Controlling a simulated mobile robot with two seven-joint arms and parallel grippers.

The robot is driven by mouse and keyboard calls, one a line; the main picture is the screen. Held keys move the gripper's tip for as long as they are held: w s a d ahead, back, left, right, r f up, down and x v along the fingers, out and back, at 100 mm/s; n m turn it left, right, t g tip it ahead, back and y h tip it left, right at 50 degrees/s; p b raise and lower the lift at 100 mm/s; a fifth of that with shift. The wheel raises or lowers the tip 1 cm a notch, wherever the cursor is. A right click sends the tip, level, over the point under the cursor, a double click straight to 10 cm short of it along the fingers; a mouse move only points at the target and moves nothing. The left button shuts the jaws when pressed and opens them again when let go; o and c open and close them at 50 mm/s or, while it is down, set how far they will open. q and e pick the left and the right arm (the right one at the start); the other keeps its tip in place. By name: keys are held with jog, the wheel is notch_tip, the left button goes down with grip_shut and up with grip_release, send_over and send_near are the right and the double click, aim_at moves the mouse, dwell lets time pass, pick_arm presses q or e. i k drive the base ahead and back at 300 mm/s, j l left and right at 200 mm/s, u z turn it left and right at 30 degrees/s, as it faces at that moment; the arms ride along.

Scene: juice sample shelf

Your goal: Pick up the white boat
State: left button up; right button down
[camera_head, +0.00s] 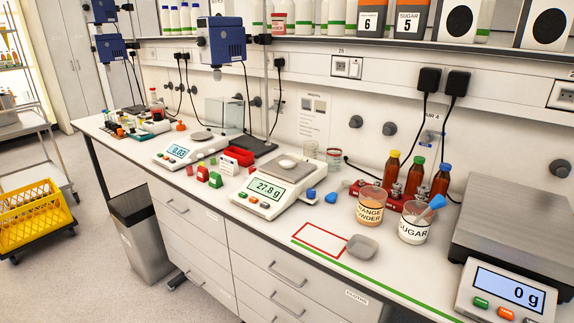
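A small white boat (288,163) appears to sit on the pan of the middle scale (268,190), whose display reads 27.8 g. It is small in the picture and its contents cannot be made out. A shallow grey dish (362,247) lies on the counter at the right end of a red outlined rectangle (320,240). Neither of my grippers is in view.
The beakers labelled orange powder (370,207) and sugar (414,224), with a blue scoop (437,202), stand right of the middle scale. Bottles (414,177) stand behind them. A large scale (510,240) fills the right end. A red bin (238,156) sits left. The counter's front strip is largely clear.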

aim_at(287, 163)
jog(key=z, duration=0.45)
jog(key=j+z, duration=1)
jog(key=j, duration=0.25)
jog(key=k+j+z, duration=0.15)
jog(key=j, duration=0.65)
jog(key=k+j, duration=0.15)
jog(key=j, duration=0.25)
jog(key=j+z, duration=0.1)
jog(key=j, duration=0.3)
jog(key=k, duration=0.05)
